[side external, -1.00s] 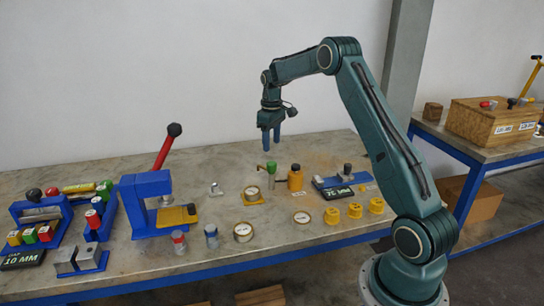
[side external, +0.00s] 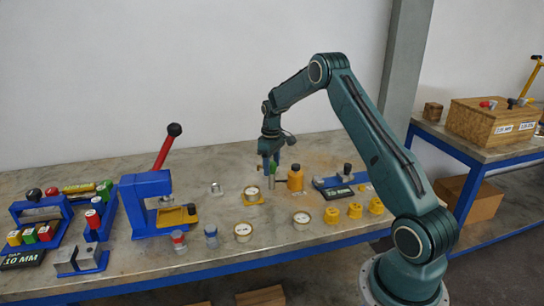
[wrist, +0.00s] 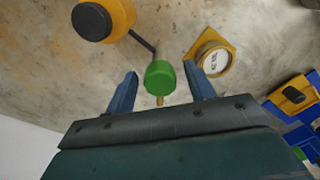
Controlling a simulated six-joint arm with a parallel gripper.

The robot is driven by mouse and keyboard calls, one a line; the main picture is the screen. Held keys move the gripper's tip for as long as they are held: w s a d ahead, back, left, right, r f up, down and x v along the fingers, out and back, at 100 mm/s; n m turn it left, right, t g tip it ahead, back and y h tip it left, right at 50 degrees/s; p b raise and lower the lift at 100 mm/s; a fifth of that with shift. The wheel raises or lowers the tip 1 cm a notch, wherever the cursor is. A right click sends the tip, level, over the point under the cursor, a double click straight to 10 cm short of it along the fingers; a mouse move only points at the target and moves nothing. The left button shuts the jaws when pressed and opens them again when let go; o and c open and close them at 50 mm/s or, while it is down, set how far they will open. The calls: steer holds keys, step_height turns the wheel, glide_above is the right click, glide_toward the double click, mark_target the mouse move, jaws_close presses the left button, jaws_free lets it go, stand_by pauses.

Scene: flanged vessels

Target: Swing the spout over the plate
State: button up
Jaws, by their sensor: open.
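The spout is a dark rod (wrist: 143,42) running from a yellow vessel with a black cap (wrist: 104,18) to a green cylinder (wrist: 160,76) with a brass tip. In the side view the vessel (side external: 296,179) stands right of my gripper. My gripper (side external: 269,168) is open and lowered at the green cylinder. In the wrist view its fingers (wrist: 160,79) are on either side of the cylinder, with gaps visible. A yellow plate (wrist: 231,46) bearing a round white dial lies right of the cylinder in the wrist view. The spout's end is beside the plate, not over it.
A blue press with a red lever (side external: 146,190) stands to the left. Round dials (side external: 243,232) and several yellow caps (side external: 354,211) lie toward the front. Bare table lies around the plate.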

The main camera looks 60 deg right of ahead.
steer(key=shift+c, duration=0.2)
jaws_close()
steer(key=shift+n, duration=0.4)
steer(key=n, duration=0.7)
steer(key=shift+w+r+n, duration=0.1)
steer(key=shift+n, duration=0.3)
steer(key=n, duration=0.4)
steer(key=shift+n, duration=2.2)
